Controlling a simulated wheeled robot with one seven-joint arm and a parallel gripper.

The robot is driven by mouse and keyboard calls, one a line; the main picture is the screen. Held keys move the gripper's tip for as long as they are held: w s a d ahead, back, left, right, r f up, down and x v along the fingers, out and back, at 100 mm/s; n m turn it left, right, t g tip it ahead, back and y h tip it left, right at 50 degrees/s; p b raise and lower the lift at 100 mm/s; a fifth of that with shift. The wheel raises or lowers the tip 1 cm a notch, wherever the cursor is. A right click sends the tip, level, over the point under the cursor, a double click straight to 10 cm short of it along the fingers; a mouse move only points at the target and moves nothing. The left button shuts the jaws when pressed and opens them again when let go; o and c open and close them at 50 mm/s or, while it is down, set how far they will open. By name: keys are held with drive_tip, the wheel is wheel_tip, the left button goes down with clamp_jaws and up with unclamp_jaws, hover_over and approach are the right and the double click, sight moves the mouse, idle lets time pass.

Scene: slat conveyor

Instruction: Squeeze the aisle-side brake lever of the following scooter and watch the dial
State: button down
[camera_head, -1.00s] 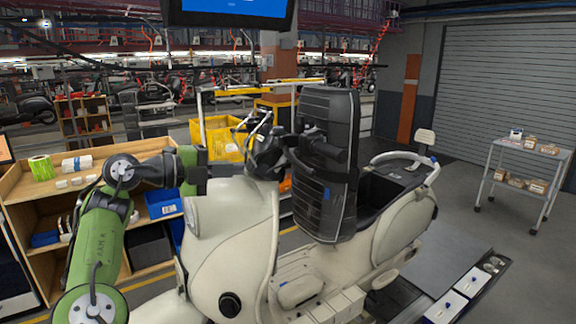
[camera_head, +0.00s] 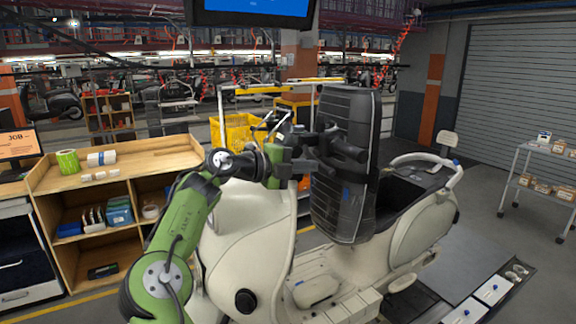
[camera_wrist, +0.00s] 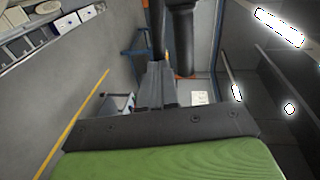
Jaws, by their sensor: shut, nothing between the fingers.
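The cream scooter (camera_head: 255,240) stands in front of me. Its dark handlebar grip (camera_head: 345,148) shows beside a tall black ribbed panel. Thin lever-like parts (camera_head: 276,127) rise behind my wrist; I cannot tell whether one is the aisle-side brake lever. The dial is not distinguishable. My gripper (camera_head: 300,168) is at the handlebar, partly lost against dark parts. In the wrist view its narrow dark fingers (camera_wrist: 155,80) are together and empty, with a dark cylindrical part (camera_wrist: 182,38) just beyond them. Contact cannot be told.
The black ribbed panel (camera_head: 338,195) stands close right of my gripper. A wooden shelf (camera_head: 90,180) with rolls and bins is at left. A yellow bin (camera_head: 232,132) stands behind the scooter. A grey cart (camera_head: 545,180) stands at right on open floor.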

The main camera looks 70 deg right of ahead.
sight(326, 166)
drive_tip(key=shift+s+d, duration=0.2)
drive_tip(key=shift+f, duration=0.1)
drive_tip(key=s+n+t+b, duration=0.1)
drive_tip(key=b, duration=0.1)
drive_tip(key=s+d+n+t+h+b, duration=0.1)
drive_tip(key=b, duration=0.1)
drive_tip(key=s+t+h+b, duration=0.1)
drive_tip(key=b, duration=0.1)
drive_tip(key=shift+s+d+f+n, duration=0.15)
drive_tip(key=shift+s+f+n, duration=0.1)
drive_tip(key=shift+n, duration=0.15)
drive_tip(key=shift+s+d+r+t+h, duration=0.1)
drive_tip(key=shift+s+t+h, duration=0.1)
drive_tip(key=shift+t+h, duration=0.1)
drive_tip(key=shift+r+n+b, duration=0.15)
drive_tip(key=shift+n+b, duration=0.15)
drive_tip(key=shift+r, duration=0.15)
idle(0.4)
